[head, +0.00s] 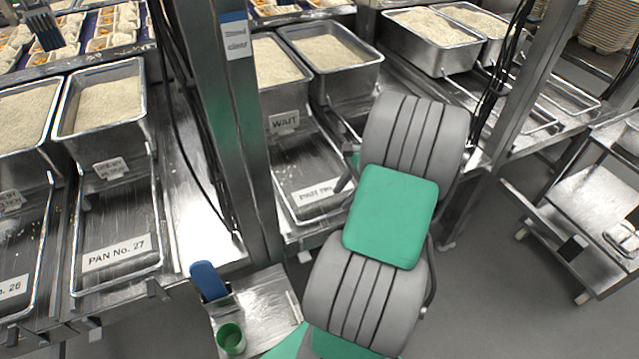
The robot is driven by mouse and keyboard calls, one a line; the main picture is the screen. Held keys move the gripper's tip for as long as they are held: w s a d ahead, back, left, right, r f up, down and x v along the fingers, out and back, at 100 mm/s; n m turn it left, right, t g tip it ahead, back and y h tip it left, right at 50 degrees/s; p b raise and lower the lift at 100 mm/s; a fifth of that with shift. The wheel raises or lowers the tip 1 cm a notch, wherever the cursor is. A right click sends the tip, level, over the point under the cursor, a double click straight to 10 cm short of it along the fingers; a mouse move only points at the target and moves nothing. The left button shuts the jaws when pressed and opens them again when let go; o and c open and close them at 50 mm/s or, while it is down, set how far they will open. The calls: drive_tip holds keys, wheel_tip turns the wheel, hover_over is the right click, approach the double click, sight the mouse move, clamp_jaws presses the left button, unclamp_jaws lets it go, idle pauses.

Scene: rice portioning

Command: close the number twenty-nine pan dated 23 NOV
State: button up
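No label reading 29 and no 23 NOV date can be read here. Right of the post, an open steel pan of rice (279,95) carries a WAIT tag (285,122). A shallow metal tray or lid (290,165) lies in front of it, with a label (317,194) starting "PAN No."; my arm covers its number. Another open rice pan (345,83) stands to its right, its front partly behind my arm. My grey and green arm rises through the middle of the view.
A metal post (225,120) with hanging cables stands left of the WAIT pan. Left of it, a rice pan (105,135) stands behind a PAN No. 27 label (117,252). More rice pans (432,55) stand at upper right.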

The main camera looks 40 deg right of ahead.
sight(328, 214)
drive_tip(key=x, duration=0.7)
drive_tip(key=shift+w+a+f, duration=0.1)
drive_tip(key=shift+a+f, duration=0.05)
drive_tip(key=shift+f, duration=0.25)
clamp_jaws()
drive_tip(key=shift+r, duration=0.1)
idle(0.8)
